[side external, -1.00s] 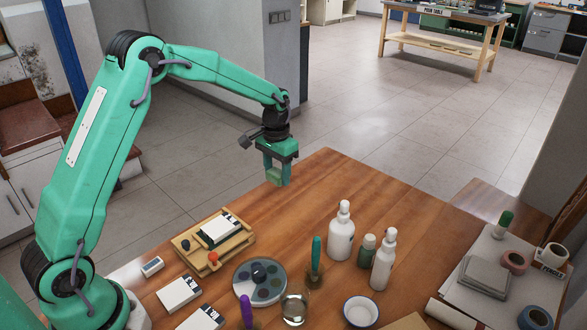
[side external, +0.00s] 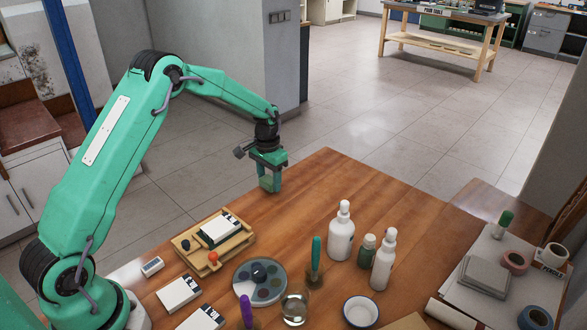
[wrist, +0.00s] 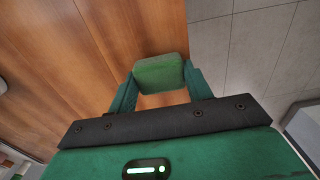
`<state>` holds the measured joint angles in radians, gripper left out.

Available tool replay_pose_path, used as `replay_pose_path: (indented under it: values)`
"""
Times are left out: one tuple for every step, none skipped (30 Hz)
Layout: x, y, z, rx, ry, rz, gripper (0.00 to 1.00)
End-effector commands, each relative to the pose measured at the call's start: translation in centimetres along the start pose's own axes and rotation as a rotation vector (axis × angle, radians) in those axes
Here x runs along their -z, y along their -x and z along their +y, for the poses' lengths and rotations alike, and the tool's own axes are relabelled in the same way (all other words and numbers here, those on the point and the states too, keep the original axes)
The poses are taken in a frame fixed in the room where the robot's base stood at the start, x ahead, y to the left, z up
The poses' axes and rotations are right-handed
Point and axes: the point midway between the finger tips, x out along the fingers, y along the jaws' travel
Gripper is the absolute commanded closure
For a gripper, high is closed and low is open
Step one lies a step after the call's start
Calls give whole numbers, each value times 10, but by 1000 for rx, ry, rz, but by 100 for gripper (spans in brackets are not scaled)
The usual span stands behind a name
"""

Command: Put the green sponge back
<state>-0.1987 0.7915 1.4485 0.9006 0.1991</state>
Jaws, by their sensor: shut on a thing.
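The green sponge (wrist: 160,73) is a small block between the two green fingers of my gripper (wrist: 158,85) in the wrist view. My gripper is shut on it. In the side external view my gripper (side external: 269,176) points down near the far left edge of the wooden table (side external: 345,190). The sponge's green is hard to tell from the fingers there. In the wrist view the table edge runs close beside the sponge, with the tiled floor beyond. I cannot tell whether the sponge touches the table.
A wooden frame with a white block (side external: 218,231), a round palette (side external: 262,280), a glass (side external: 294,306), white bottles (side external: 341,232) and a bowl (side external: 361,310) stand nearer the camera. A grey mat with tape rolls (side external: 515,262) is at the right. The table's far part is clear.

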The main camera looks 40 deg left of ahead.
Motion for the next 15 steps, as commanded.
replay_pose_path:
  values:
    - [0,-6,0,0,0,-2,75]
    - [0,-8,0,0,0,-2,75]
    - [0,-10,0,0,0,-1,75]
    - [0,-12,0,0,0,-1,75]
    - [0,-12,0,0,0,0,75]
    - [0,-13,0,0,0,0,75]
    - [0,-13,0,0,0,0,75]
    - [0,-13,0,0,0,0,75]
    - [0,-13,0,0,0,0,75]
    - [0,-13,0,0,0,0,75]
    - [0,-13,0,0,0,0,75]
    - [0,-13,0,0,0,0,75]
    - [0,-13,0,0,0,0,75]
    - [0,-13,0,0,0,0,75]
    - [0,-14,0,0,0,-1,75]
